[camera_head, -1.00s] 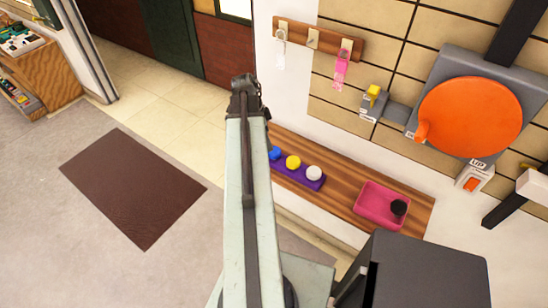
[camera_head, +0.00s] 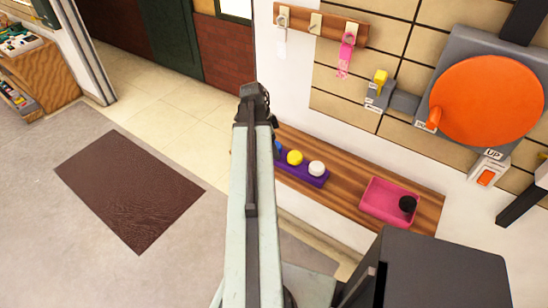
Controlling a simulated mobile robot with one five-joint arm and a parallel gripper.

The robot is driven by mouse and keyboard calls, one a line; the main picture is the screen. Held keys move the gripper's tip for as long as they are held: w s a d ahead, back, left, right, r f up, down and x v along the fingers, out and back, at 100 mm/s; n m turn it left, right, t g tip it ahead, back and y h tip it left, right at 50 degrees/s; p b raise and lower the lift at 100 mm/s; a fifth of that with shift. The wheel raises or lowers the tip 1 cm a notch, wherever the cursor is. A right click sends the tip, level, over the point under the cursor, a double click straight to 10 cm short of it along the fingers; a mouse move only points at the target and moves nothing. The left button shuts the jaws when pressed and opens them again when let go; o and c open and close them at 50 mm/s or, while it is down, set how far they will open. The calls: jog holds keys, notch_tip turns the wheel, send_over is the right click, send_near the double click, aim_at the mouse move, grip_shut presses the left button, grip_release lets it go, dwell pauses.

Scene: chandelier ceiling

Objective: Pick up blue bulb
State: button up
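The blue bulb (camera_head: 278,147) is at the left end of a purple holder (camera_head: 305,175) on a wooden shelf. My gripper (camera_head: 254,92) is at the far end of my raised arm, above and left of the blue bulb in the picture. Its fingers are dark and small, and I cannot tell whether they are open or shut.
A pink tray (camera_head: 373,208) with a black round thing (camera_head: 407,204) stands on the shelf (camera_head: 344,170) to the right. On the wall are an orange disc (camera_head: 487,100), a yellow-topped switch (camera_head: 380,82) and a key rack (camera_head: 330,27). A brown mat (camera_head: 130,190) lies on open floor at left.

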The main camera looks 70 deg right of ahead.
jog(key=shift+r, duration=0.1)
jog(key=c, duration=1.5)
jog(key=shift+o, duration=0.2)
notch_tip(320, 180, up, 34)
jog(key=n+h+p, duration=0.1)
jog(key=n+p, duration=0.3)
jog(key=p, duration=3)
jog(key=shift+a+r+n+t+p, duration=0.2)
jog(key=shift+r+n+t+p, duration=0.1)
jog(key=shift+t, duration=0.1)
